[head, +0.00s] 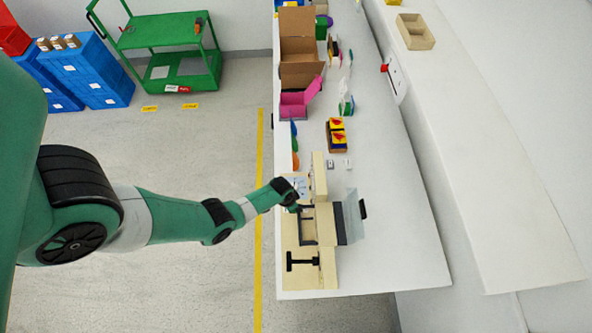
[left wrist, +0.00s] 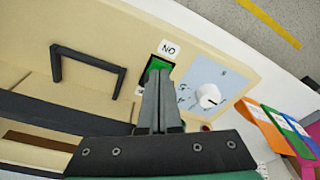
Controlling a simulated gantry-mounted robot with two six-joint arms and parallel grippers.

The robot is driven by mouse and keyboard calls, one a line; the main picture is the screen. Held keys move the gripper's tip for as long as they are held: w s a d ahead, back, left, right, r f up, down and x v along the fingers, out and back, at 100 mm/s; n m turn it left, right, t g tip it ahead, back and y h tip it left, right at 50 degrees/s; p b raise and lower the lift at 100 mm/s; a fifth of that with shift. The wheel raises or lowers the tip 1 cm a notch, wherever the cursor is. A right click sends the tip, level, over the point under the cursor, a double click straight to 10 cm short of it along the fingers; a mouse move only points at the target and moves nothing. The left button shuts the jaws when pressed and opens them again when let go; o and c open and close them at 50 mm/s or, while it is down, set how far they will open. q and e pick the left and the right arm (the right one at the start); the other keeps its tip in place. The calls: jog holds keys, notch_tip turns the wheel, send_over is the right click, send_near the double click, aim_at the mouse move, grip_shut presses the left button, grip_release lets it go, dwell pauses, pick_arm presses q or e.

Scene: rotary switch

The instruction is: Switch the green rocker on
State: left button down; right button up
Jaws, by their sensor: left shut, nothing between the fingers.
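The green rocker (left wrist: 157,64) sits in a dark slot in the beige panel in the left wrist view. A white label (left wrist: 168,49) above it reads ON upside down; a second small label at its lower left is partly covered. My left gripper (left wrist: 160,72) is shut and empty, its tips over the lower part of the rocker. I cannot tell whether they touch it. In the head view my left gripper (head: 294,207) is at the beige box, and the rocker cannot be made out. My right gripper is not in view.
A white rotary knob (left wrist: 208,96) on a pale blue plate is right of the fingers. A black handle (left wrist: 85,62) stands at the left. Coloured panels (left wrist: 280,130) lie beyond the knob. The white table (head: 400,230) is clear right of the box's open lid (head: 350,220).

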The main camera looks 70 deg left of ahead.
pick_arm(q)
jog(key=shift+r, duration=0.1)
notch_tip(320, 180, up, 7)
jog(key=p, duration=0.7)
dwell(0.5)
